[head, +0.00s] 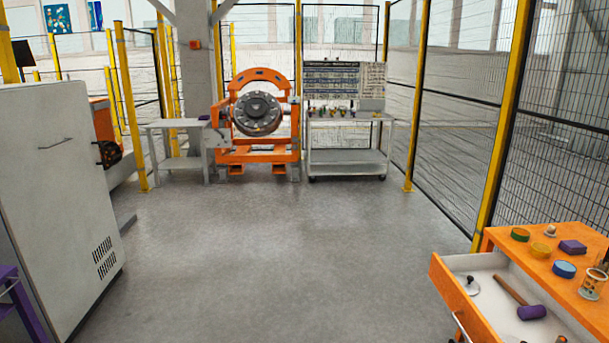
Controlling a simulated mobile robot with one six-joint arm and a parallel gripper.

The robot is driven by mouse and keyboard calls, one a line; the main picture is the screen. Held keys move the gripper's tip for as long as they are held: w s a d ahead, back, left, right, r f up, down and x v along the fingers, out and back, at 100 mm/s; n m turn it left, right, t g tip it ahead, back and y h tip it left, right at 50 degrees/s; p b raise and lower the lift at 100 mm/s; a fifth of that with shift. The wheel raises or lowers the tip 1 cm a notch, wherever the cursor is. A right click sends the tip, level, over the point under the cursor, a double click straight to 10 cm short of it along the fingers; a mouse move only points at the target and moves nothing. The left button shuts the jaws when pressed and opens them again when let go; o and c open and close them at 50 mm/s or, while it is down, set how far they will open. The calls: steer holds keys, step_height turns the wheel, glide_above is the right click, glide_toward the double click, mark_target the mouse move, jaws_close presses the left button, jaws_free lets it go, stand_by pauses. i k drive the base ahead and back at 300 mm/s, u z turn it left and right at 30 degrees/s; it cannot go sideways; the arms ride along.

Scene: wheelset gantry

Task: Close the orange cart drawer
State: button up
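The orange cart (590,297) stands at the lower right, partly cut off by the picture's edge. Its drawer (455,299) is pulled out toward the left, with an orange front and a white inside. In the drawer lie a mallet with a wooden handle and purple head (531,312) and a small metal piece (472,286). A handle (460,326) shows on the drawer front near the bottom. My gripper is not in this view.
Several small items, including a blue round tin (564,269) and a purple block (572,247), sit on the cart top. A grey cabinet (60,190) stands at the left. The floor (270,250) between is clear. Yellow-post mesh fencing (505,120) runs behind the cart.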

mark_target(490, 315)
steer(key=k, duration=0.65)
steer(key=u, duration=0.55)
steer(key=i, duration=1.05)
steer(key=u, duration=0.6)
